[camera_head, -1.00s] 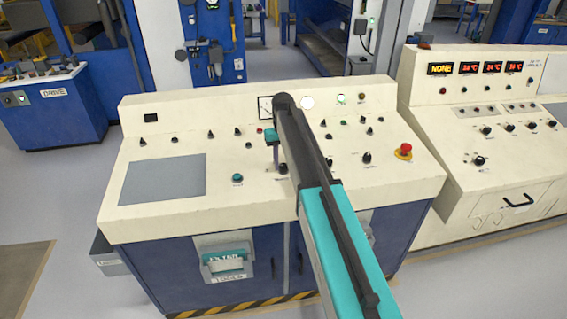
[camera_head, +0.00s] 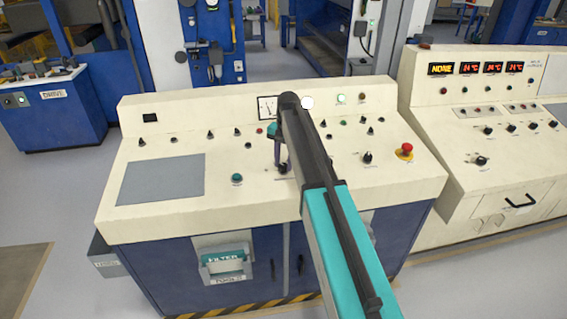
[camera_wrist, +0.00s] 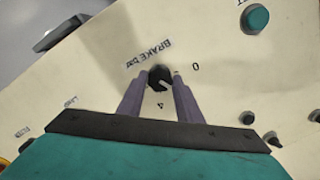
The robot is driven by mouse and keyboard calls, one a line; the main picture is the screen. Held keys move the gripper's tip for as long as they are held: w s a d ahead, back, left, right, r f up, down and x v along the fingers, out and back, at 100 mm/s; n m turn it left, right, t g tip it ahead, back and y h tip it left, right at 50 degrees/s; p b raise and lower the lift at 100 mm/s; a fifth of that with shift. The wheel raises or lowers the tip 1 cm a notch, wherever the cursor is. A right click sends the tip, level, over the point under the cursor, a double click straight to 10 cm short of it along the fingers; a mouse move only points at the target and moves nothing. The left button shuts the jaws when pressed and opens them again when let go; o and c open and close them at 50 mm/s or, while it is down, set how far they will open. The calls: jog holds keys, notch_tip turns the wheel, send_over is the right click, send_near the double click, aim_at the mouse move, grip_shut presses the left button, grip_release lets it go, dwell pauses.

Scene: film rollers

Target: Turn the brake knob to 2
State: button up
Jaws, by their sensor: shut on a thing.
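The brake knob (camera_wrist: 159,76) is a small black round knob with a pale pointer line, on the cream panel. In the wrist view the printed word BRAKE shows beside it, with the marks 0 and 4 around it. The 2 mark cannot be made out. The pointer line slants between the 4 and 0 marks. My gripper (camera_wrist: 160,80) has two purple fingers, one on each side of the knob, shut on it. In the head view my gripper (camera_head: 282,165) reaches down to the panel, and my arm partly hides the knob.
The cream console (camera_head: 200,228) carries several other small knobs and a green button (camera_head: 237,178). A red emergency button (camera_head: 407,148) stands at its right. A grey flat plate (camera_head: 162,180) lies at left. A second console (camera_head: 425,180) stands to the right.

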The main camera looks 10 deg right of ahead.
aim_at(286, 166)
dwell(0.3)
jog(key=o, duration=1)
jog(key=shift+o, duration=0.2)
jog(key=shift+r, duration=0.1)
notch_tip(286, 166, up, 14)
jog(key=b, duration=0.3)
jog(key=shift+s+d+f, duration=0.2)
jog(key=shift+d, duration=0.25)
